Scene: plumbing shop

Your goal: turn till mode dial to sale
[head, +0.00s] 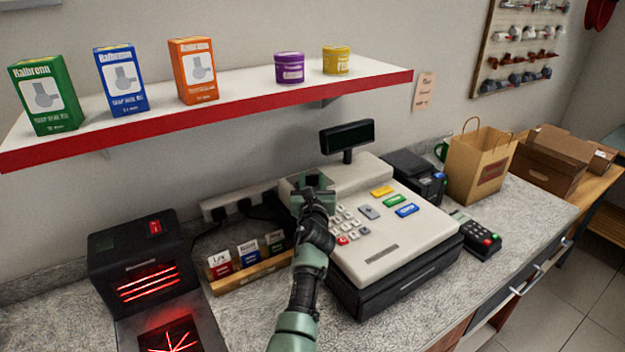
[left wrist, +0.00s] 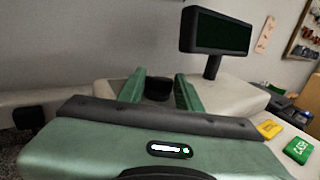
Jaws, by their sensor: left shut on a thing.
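The cash register (head: 395,235), or till, stands on the counter with a cream top and a dark base. My left gripper (head: 312,184) is over the upper left part of its top. In the left wrist view my left gripper (left wrist: 158,90) has its two green fingers on either side of a dark dial (left wrist: 158,84) and is shut on it. The dial's markings and pointer are hidden, so its setting cannot be read. My right gripper is in neither view.
A black customer display (head: 347,136) rises behind the till. A scanner with red lines (head: 145,265) and a wooden card tray (head: 250,275) stand left. A card terminal (head: 475,232) and paper bag (head: 480,165) stand right. A red-edged shelf (head: 220,110) hangs above.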

